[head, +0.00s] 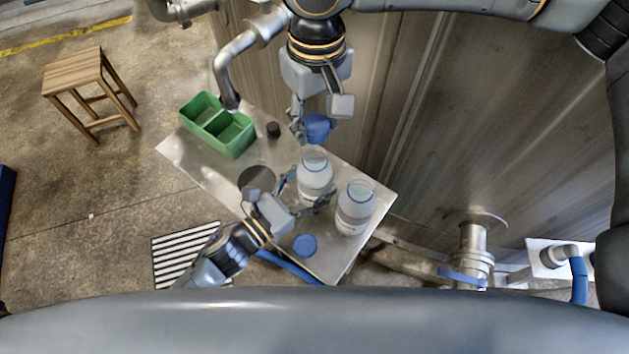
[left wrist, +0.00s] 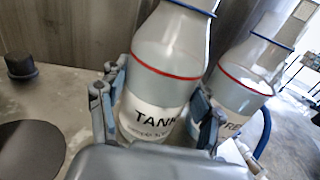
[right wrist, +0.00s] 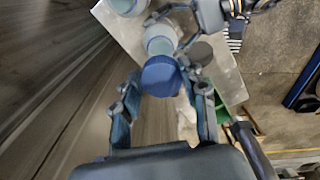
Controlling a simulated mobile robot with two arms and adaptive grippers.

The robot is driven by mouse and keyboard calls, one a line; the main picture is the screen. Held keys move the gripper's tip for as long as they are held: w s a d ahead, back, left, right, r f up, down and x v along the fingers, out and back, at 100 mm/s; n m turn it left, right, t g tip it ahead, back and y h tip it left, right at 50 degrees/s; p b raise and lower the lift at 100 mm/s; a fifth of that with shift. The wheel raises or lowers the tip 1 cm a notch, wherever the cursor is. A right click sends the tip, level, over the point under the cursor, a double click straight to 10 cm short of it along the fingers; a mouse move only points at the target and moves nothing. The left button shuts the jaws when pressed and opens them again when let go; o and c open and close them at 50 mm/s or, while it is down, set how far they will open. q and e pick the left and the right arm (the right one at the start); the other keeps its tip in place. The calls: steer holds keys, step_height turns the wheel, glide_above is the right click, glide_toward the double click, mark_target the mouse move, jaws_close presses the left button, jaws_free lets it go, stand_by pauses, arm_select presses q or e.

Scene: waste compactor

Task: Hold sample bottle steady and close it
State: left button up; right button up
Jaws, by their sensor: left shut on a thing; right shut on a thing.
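The sample bottle (head: 316,178), clear with a white "TANK" label, stands upright and open on the metal table; it also fills the middle of the left wrist view (left wrist: 165,75). My left gripper (head: 306,191) is shut around its lower body. My right gripper (head: 316,116) is shut on a blue cap (head: 318,131) and holds it in the air. In the head view the cap appears just above the bottle's mouth. In the right wrist view the cap (right wrist: 160,77) sits between the fingers and partly overlaps the bottle (right wrist: 160,42). The cap looks apart from the bottle.
A second open bottle (head: 355,210) stands close to the right of the held one. Another blue cap (head: 305,245) lies near the table's front edge. A green two-compartment bin (head: 217,125), a small black object (head: 273,130) and a dark disc (head: 257,178) occupy the left side.

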mark_target(312, 154)
steer(key=shift+f, duration=2.5)
steer(key=shift+f, duration=0.15)
steer(key=shift+f, duration=0.75)
steer(key=shift+f, duration=0.6)
steer(key=m, duration=0.6)
steer(key=shift+s+a, duration=0.1)
steer(key=m, duration=0.6)
steer(key=shift+a, duration=0.15)
steer(key=m, duration=0.7)
steer(key=shift+w+a, duration=0.15)
steer(key=shift+w, duration=0.05)
steer(key=m, duration=0.5)
steer(key=shift+w, duration=0.15)
